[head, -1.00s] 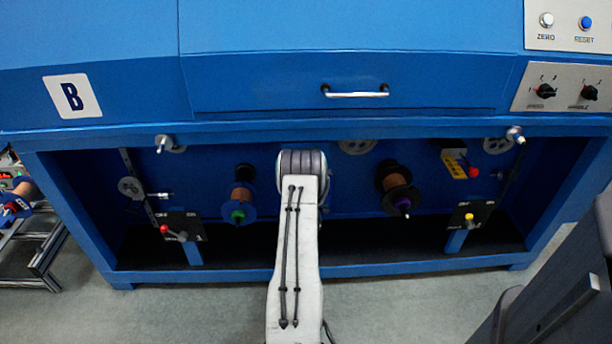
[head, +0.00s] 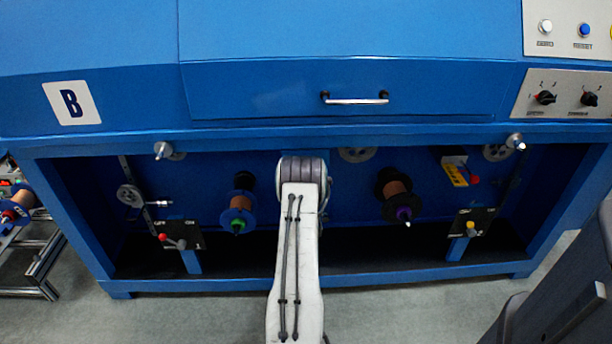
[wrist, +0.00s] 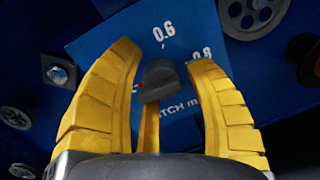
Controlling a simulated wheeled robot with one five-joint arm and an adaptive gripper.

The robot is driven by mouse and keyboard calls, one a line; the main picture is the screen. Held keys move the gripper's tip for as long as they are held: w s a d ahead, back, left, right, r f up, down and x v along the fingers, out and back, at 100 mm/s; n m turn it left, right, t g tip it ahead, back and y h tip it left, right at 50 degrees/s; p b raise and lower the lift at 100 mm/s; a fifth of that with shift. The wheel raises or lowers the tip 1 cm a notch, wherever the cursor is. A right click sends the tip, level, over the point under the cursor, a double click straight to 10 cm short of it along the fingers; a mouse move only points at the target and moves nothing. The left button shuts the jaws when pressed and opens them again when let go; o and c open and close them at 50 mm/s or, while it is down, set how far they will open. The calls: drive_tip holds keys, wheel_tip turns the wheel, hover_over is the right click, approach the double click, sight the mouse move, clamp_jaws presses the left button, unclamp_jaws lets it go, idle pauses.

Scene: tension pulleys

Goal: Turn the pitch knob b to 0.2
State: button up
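The pitch knob (wrist: 161,80) is a dark grey knob in the wrist view. It sits on a blue plate (wrist: 110,38) marked 0.6 above, 0.8 to the upper right, and partly hidden lettering reading "TCH m". A small red mark shows at the knob's left side. My gripper (wrist: 164,62) has yellow fingers on the left and right of the knob, with another finger below it. The fingers are open, with gaps visible on both sides of the knob. In the head view the knob and gripper are hidden; only my pale arm shows.
Spools (head: 238,212) and (head: 397,197) flank my arm under the overhang. In the wrist view, a wheel (wrist: 254,14) and a bolt (wrist: 58,75) stand near the plate.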

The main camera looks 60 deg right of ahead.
drive_tip(key=shift+o, duration=0.9)
drive_tip(key=shift+f, duration=0.15)
drive_tip(key=shift+a+f, duration=0.1)
drive_tip(key=shift+a, duration=0.05)
drive_tip(key=v, duration=1.1)
drive_tip(key=shift+s+a, duration=0.25)
drive_tip(key=shift+a, duration=0.1)
